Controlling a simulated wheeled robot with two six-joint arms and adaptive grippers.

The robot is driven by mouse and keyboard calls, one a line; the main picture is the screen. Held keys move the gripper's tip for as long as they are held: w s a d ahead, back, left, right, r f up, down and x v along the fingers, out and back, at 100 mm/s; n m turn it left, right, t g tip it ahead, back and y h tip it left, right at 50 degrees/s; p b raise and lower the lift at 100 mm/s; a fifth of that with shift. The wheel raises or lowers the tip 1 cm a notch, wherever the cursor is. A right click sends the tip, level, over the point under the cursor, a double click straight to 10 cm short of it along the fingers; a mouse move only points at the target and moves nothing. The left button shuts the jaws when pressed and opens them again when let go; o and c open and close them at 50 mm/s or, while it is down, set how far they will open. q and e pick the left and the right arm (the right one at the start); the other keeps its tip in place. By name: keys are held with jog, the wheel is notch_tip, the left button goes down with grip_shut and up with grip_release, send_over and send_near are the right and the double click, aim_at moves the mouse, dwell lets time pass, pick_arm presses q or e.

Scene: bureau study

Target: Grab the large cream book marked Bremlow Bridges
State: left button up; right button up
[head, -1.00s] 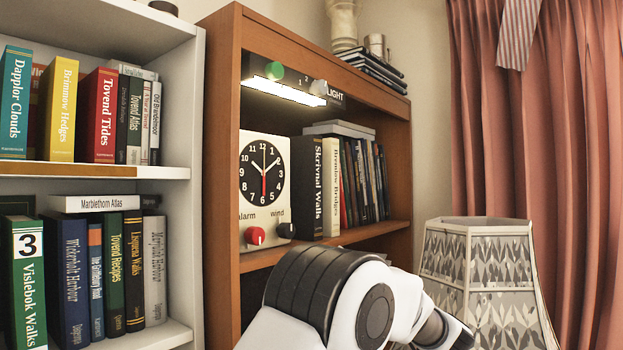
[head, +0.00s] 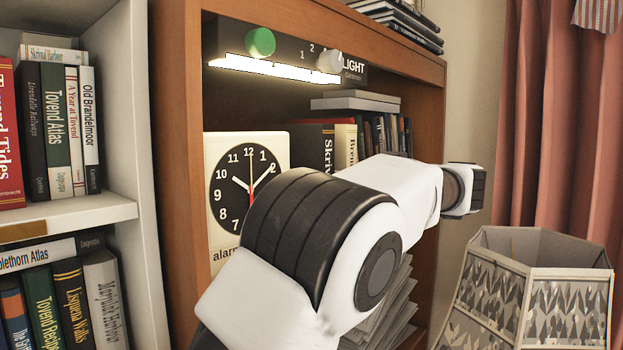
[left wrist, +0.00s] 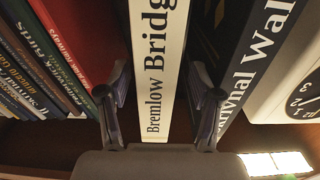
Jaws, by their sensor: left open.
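The large cream book marked Bremlow Bridges (head: 345,147) stands upright on the wooden shelf in the head view, its lower part hidden by my arm. In the left wrist view its cream spine (left wrist: 157,50) fills the middle. My left gripper (left wrist: 158,92) is open, with one finger on each side of this spine. I cannot tell whether the fingers touch the book. In the head view the left gripper is hidden behind my arm. My right gripper is not in view.
The dark Skrivnal Walls book (left wrist: 250,60) stands close beside the cream book; a red book (left wrist: 80,40) is on its other side. A clock (head: 222,165) stands on the shelf. A lit lamp bar (head: 275,70) hangs above. A patterned lampshade (head: 530,300) stands at right.

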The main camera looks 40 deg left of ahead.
pick_arm(q)
jog(key=a+p, duration=0.1)
jog(key=a, duration=0.2)
jog(key=w+a+p, duration=0.1)
jog(key=a+p, duration=0.1)
jog(key=shift+w+a+f, duration=0.1)
jog(key=shift+a+f, duration=0.1)
jog(key=shift+a, duration=0.2)
jog(key=shift+s+r, duration=0.1)
jog(key=shift+s, duration=0.1)
jog(key=shift+c, duration=0.7)
jog(key=shift+d+r, duration=0.1)
jog(key=shift+d, duration=0.25)
grip_shut()
jog(key=shift+a, duration=0.1)
jog(key=shift+a+r, duration=0.1)
jog(key=shift+a, duration=0.05)
